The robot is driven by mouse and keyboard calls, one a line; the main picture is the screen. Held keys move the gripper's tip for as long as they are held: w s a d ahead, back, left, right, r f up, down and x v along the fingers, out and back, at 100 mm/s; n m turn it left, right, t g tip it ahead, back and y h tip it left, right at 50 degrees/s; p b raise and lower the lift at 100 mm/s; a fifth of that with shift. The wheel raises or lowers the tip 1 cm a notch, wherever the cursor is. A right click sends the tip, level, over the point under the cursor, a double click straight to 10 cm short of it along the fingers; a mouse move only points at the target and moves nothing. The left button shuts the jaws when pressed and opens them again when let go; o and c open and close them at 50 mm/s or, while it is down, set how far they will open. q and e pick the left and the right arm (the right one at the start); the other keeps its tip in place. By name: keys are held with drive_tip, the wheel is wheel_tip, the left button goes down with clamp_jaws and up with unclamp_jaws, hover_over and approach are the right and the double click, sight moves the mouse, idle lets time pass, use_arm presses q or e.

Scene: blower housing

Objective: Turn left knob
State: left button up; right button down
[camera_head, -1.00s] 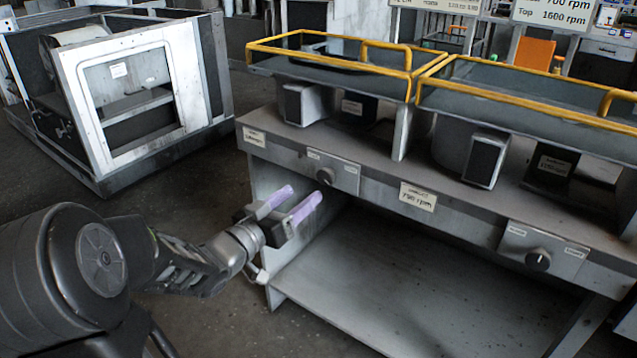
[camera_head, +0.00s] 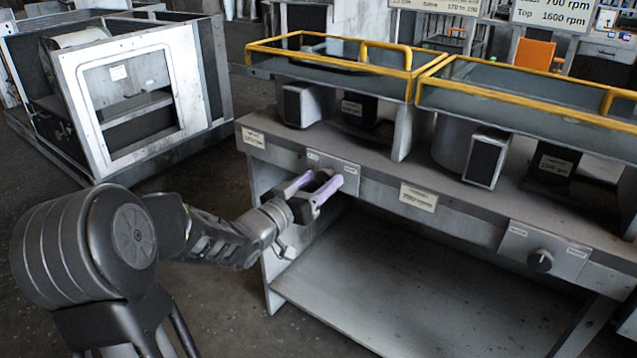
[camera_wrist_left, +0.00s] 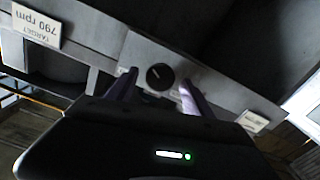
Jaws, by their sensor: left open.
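The left knob (camera_wrist_left: 159,76) is a round black dial with a light pointer mark, on a grey plate (camera_head: 348,171) on the front of the bench. In the head view the knob is hidden behind my left gripper (camera_head: 317,181). My left gripper has purple fingers and is open and empty, reaching toward the plate. In the left wrist view the two fingers (camera_wrist_left: 155,95) stand apart, one on each side below the knob. I cannot tell whether they touch it. My right gripper is not in view.
A second knob (camera_head: 540,260) is on the right of the bench front. A target label (camera_head: 418,196) sits between the plates. Yellow-railed trays (camera_head: 330,50) stand above. A lower shelf (camera_head: 390,290) is empty. A metal housing (camera_head: 120,90) stands on the floor at left.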

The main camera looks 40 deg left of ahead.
use_arm(q)
drive_tip(key=shift+c, duration=0.3)
clamp_jaws()
idle(0.3)
drive_tip(key=m+b, duration=0.3)
drive_tip(key=shift+f+b, duration=0.15)
drive_tip(key=shift+b, duration=0.2)
drive_tip(key=m+b, duration=0.2)
drive_tip(key=shift+m, duration=0.3)
drive_tip(key=shift+m+b, duration=0.7)
drive_tip(key=shift+m, duration=0.2)
